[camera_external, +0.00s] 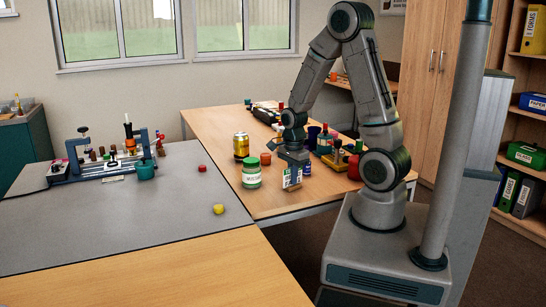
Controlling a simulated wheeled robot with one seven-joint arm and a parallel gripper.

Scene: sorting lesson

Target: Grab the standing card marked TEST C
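A small upright white, green and orange piece (291,180) stands on the wooden table near its front edge. It may be the card, but its print is too small to read, so I cannot confirm TEST C. My gripper (293,165) points down directly at its top, and its fingers overlap the upper part of the piece in this view. I cannot tell whether the fingers are closed on it or only around it. The piece's upper part is partly hidden by my gripper.
Bottles and a red round object (354,167) crowd the right. The grey table (120,230) has open room, with a yellow piece (218,209).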

